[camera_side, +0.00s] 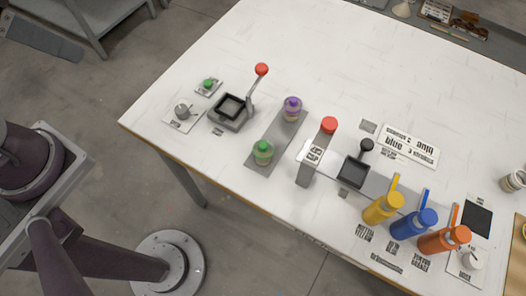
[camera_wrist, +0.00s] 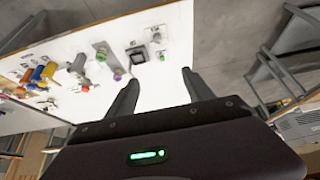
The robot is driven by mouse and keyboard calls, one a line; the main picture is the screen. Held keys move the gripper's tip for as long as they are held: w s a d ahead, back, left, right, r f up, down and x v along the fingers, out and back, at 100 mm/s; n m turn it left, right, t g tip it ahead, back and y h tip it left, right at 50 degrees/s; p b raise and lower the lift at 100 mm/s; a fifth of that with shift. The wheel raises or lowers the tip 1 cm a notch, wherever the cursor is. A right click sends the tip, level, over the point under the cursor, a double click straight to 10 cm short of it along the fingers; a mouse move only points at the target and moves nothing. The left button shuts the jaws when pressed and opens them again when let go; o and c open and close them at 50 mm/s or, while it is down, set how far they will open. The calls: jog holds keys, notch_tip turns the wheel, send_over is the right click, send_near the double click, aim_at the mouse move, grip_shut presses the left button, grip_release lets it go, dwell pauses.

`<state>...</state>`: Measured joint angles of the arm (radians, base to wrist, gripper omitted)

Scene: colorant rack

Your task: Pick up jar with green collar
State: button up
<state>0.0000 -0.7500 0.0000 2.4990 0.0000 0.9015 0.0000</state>
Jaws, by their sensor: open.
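The jar with the green collar (camera_side: 262,152) stands upright on the near end of a grey strip (camera_side: 276,138) on the white table in the side view. A jar with a purple collar (camera_side: 292,108) stands at the strip's far end. In the wrist view the green-collared jar (camera_wrist: 101,55) is small and distant, with the purple one (camera_wrist: 117,75) close to it. My gripper (camera_wrist: 157,85) is open and empty, its two fingers spread wide, well away from both jars. The gripper does not show in the side view.
Left of the strip is a black-topped press (camera_side: 231,112) with a red-knobbed lever (camera_side: 261,70) and a small green button (camera_side: 208,83). To the right are a red-topped grey post (camera_side: 329,125), a black tray (camera_side: 353,171), and yellow (camera_side: 383,208), blue (camera_side: 414,223) and orange (camera_side: 444,240) bottles.

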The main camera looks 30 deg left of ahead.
jog(key=w+a+r+m+t+y, duration=0.1)
jog(key=w+a+r+t+y, duration=0.15)
jog(key=w+r, duration=0.45)
jog(key=w+a+r+t+y, duration=0.1)
jog(key=w+r+t, duration=0.35)
jog(key=w, duration=0.45)
jog(key=w+d+r+m+t+h, duration=0.2)
jog(key=w+d+r+m+h, duration=0.1)
jog(key=w+d+m+h, duration=0.3)
jog(key=m+g+h, duration=0.9)
jog(key=g+h, duration=0.1)
jog(key=g, duration=0.2)
send_over(259, 146)
jog(key=s+a, duration=0.1)
jog(key=a, duration=0.5)
notch_tip(259, 146, down, 12)
jog(key=shift+y, duration=0.25)
jog(key=f, duration=2.9)
jog(key=shift+d+f, duration=0.3)
jog(key=x, duration=0.6)
jog(key=shift+w+d+f, duration=0.1)
jog(key=shift+w+d, duration=0.05)
jog(key=shift+w, duration=0.1)
jog(key=shift+w+d+f, duration=0.1)
jog(key=shift+d+f, duration=0.05)
jog(key=shift+d, duration=0.15)
jog(key=c, duration=1.3)
